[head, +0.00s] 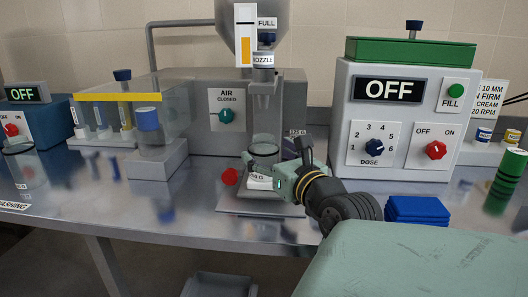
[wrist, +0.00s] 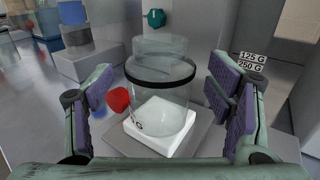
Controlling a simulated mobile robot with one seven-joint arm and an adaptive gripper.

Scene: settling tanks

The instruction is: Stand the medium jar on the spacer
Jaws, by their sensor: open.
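A clear glass jar (head: 264,146) with a dark band around it stands under the nozzle; I take it for the medium jar. In the wrist view the jar (wrist: 160,72) looks upright on a white block (wrist: 181,143), likely the spacer, whose label ends in "G". The block (head: 258,183) is partly hidden by my gripper in the head view. My gripper (wrist: 163,88) is open, with its purple pads on either side of the jar and visible gaps to the glass. It also shows in the head view (head: 278,160).
A red knob (head: 229,176) sits just left of the white block. The filler nozzle (head: 264,75) hangs above the jar. A blue-lidded jar (head: 149,133) stands on a grey block to the left.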

